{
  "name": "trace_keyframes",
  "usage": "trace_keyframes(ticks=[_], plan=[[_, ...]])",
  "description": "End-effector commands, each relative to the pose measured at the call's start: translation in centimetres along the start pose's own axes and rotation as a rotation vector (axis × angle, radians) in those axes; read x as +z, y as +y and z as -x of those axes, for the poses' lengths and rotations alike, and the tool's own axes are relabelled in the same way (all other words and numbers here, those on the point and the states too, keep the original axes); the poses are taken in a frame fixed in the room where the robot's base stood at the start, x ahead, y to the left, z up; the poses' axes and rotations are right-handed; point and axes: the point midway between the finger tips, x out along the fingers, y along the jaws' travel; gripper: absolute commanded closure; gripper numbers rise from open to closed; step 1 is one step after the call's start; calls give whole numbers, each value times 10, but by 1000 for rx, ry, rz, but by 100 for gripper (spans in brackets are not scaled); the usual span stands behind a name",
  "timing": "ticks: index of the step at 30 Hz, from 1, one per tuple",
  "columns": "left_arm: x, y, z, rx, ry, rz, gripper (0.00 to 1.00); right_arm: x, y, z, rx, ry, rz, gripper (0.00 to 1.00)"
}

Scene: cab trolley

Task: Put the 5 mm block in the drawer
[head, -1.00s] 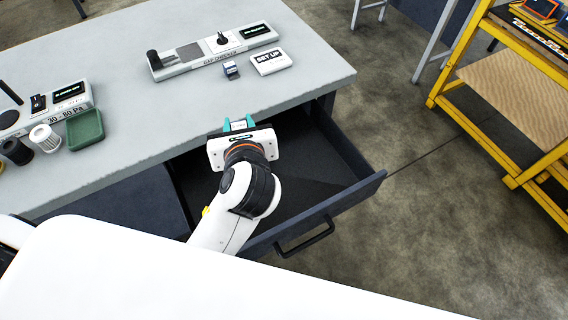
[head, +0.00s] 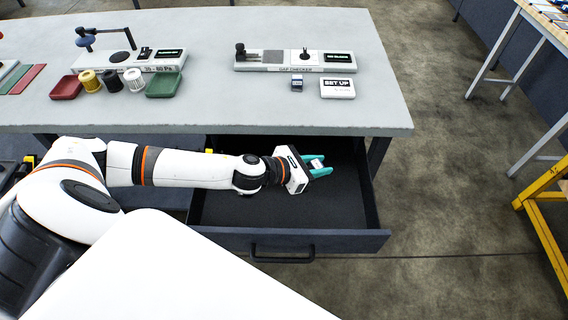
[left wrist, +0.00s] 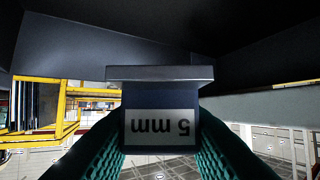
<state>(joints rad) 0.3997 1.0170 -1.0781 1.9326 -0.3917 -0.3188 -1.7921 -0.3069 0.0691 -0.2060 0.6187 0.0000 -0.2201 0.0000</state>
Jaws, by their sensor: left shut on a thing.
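The open drawer (head: 250,238) extends from under the grey workbench, and its dark inside looks empty. My left gripper (head: 323,165) is over the right part of the drawer opening, its teal fingers pointing right. It is shut on the 5 mm block (left wrist: 160,95), which fills the space between the fingers in the left wrist view. The block is dark with a metallic plate across its far end, and its white "5 mm" label reads upside down. The block's height above the drawer floor is hard to tell. My right gripper is not in view.
On the bench (head: 215,110) stand the gap checker (head: 293,66), another small block (head: 297,82), a SET UP sign (head: 337,88), and red (head: 65,88) and green (head: 163,84) trays. A yellow trolley (head: 548,205) stands right. Floor between is clear.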

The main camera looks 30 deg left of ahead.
Motion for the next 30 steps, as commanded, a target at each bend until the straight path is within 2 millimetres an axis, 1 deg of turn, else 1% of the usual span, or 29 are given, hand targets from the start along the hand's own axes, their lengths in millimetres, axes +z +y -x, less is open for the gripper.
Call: trace_keyframes(ticks=[1, 3, 6, 9, 11, 15, 18, 22, 27, 30], plan=[[11, -11, 5, 15, -5, -10, 94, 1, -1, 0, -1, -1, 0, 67], [21, -20, 11, 40, -5, -17, 94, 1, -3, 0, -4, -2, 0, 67], [28, -29, 16, 61, 0, -21, 94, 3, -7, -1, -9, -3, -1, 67], [34, -34, 17, 68, 2, -22, 94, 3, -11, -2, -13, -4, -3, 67], [43, -34, 14, 72, 2, -23, 94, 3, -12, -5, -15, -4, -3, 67], [69, -34, 4, 71, 3, -20, 94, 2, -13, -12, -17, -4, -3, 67], [82, -34, -2, 70, 3, -21, 94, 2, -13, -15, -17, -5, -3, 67], [91, -35, -6, 70, 5, -25, 94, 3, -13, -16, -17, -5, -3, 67], [114, -34, -15, 70, 4, -22, 94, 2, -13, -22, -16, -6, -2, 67], [122, -35, -19, 69, 5, -24, 94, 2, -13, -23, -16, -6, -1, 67]])
